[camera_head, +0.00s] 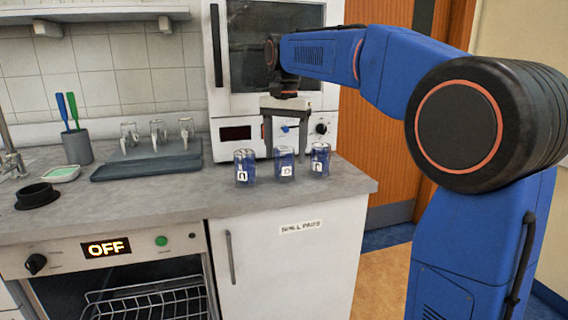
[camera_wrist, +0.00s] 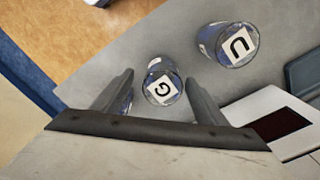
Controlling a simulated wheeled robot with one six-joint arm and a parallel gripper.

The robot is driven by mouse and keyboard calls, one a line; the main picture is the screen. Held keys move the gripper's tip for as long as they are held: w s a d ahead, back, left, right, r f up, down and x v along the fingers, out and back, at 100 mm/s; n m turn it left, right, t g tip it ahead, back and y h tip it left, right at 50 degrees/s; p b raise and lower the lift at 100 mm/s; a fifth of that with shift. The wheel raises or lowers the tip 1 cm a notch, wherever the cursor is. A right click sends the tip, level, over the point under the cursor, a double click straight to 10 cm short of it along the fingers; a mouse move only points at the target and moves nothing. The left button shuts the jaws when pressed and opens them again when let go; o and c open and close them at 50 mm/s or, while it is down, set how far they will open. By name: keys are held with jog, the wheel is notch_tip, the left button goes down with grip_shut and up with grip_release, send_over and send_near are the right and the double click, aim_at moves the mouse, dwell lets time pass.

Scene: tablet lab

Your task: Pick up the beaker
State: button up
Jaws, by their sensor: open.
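Three clear bluish glass beakers with white letter labels stand in a row on the grey counter: a left one (camera_head: 244,168), a middle one (camera_head: 285,163) and a right one (camera_head: 320,160). My gripper (camera_head: 286,147) is open, pointing down, just above the middle beaker. In the wrist view, my open gripper (camera_wrist: 160,77) has its fingers on either side of one labelled beaker (camera_wrist: 162,86), with nothing visibly held. Another labelled beaker (camera_wrist: 230,45) stands beyond the right finger.
A white oven (camera_head: 267,70) stands close behind the beakers. A dark drying tray (camera_head: 147,165) with several glasses, a cup with brushes (camera_head: 77,147) and a black ring (camera_head: 37,195) are to the left. The counter's right edge (camera_head: 372,187) lies close to the right beaker.

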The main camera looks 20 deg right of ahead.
aim_at(284, 162)
jog(key=f, duration=0.4)
jog(key=shift+w, duration=0.25)
jog(key=c, duration=1.2)
notch_tip(284, 162, up, 9)
jog(key=shift+f, duration=0.2)
jog(key=shift+r, duration=0.7)
